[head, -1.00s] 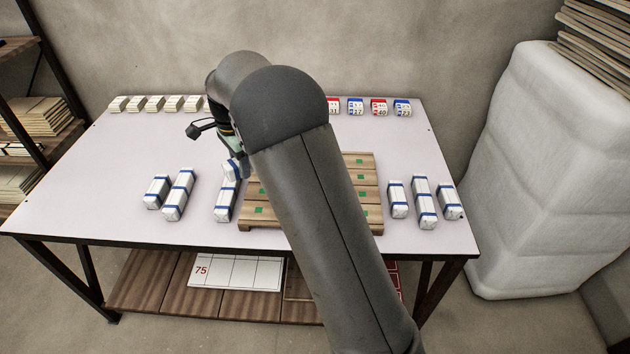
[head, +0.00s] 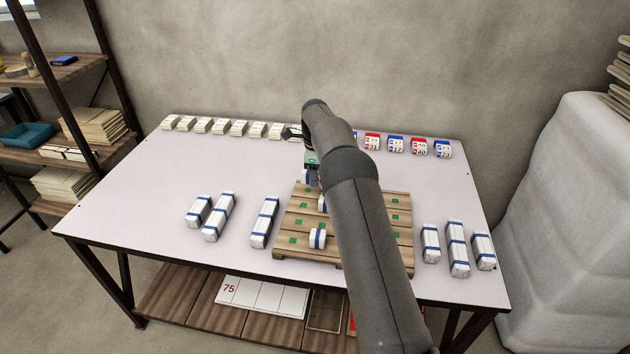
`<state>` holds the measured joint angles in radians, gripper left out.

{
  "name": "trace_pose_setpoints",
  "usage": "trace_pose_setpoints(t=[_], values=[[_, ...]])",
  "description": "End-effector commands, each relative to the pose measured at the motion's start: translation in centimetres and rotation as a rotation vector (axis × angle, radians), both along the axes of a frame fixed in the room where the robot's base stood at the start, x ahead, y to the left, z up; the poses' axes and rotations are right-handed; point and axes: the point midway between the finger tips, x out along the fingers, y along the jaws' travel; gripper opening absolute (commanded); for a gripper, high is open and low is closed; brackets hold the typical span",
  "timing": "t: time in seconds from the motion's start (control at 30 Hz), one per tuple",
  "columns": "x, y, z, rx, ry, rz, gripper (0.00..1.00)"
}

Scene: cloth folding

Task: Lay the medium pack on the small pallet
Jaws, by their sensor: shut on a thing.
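The wooden pallet (head: 290,222) with green square marks lies on the table, partly hidden by my arm. My gripper (head: 312,178) is over its back left part, its fingers small and largely hidden by the arm. It is shut on a white, blue-banded pack (head: 323,204), of which only a part shows; its full length cannot be told. Another white, blue-banded piece (head: 318,238) shows at the pallet's front; whether it is a separate pack is unclear. I cannot tell whether the held pack touches the pallet.
Cream blocks (head: 203,125) and red and blue number blocks (head: 396,144) line the back edge. The table's (head: 160,200) left side is clear.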

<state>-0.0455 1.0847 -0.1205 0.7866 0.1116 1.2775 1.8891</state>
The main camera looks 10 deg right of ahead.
Motion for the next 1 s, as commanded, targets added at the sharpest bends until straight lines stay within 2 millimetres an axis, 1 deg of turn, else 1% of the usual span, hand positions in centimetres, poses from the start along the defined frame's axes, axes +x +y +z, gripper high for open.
trace_pose_setpoints(t=[0.07,0.2,0.47,0.6,0.67,1.0], values=[[1.0,0.0,-1.1,0.000,-0.001,0.000,0.15],[1.9,0.0,-2.0,0.000,-0.003,0.001,0.15],[2.6,0.0,-3.0,0.000,-0.003,0.001,0.15],[2.5,0.0,-5.2,0.000,0.001,0.001,0.15],[2.5,0.0,-5.7,-0.001,-0.002,0.001,0.15],[2.5,0.0,-6.2,0.000,-0.003,0.001,0.15]])
